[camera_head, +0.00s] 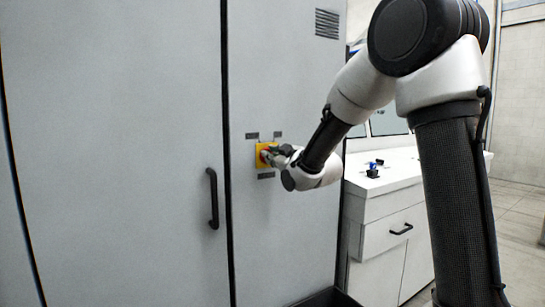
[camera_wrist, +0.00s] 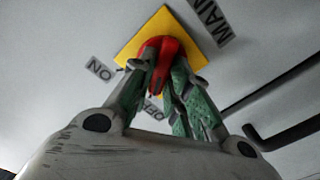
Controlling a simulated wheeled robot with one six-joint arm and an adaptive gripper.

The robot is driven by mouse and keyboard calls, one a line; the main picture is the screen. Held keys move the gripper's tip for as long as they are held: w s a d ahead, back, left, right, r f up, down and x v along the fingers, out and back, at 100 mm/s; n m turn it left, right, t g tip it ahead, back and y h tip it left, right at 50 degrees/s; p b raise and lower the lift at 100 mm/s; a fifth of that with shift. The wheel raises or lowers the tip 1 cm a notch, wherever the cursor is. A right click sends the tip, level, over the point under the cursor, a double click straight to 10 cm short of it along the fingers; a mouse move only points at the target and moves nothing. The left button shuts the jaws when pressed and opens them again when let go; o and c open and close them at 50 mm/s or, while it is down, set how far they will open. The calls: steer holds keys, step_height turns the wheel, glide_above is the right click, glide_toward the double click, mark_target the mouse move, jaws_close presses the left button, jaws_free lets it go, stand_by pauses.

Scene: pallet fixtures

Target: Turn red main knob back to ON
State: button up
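The red main knob (camera_wrist: 161,47) sits on a yellow square plate (camera_wrist: 131,52) on the grey cabinet door. In the wrist view my gripper (camera_wrist: 164,72) has one finger on each side of the knob's red grip, and both fingertips appear to touch it. The fingers cover part of the grip, which runs down the picture towards the OFF label (camera_wrist: 152,113). The ON label (camera_wrist: 99,70) is to the left and the MAIN label (camera_wrist: 210,20) at the upper right. In the head view the yellow plate (camera_head: 259,160) shows, with my gripper (camera_head: 270,155) hiding much of the knob.
A black door handle (camera_head: 213,198) stands out left of the knob; a dark handle also crosses the right of the wrist view (camera_wrist: 285,137). A white counter with drawers (camera_head: 385,215) is on the right, with a small blue and black object (camera_head: 373,169) on top.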

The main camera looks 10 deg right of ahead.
jaws_close()
steer(key=shift+m, duration=0.3)
steer(key=m, duration=1.1)
steer(key=shift+w+d, duration=0.1)
steer(key=shift+d, duration=0.3)
steer(key=shift+m, duration=0.3)
steer(key=o, duration=0.6)
jaws_free()
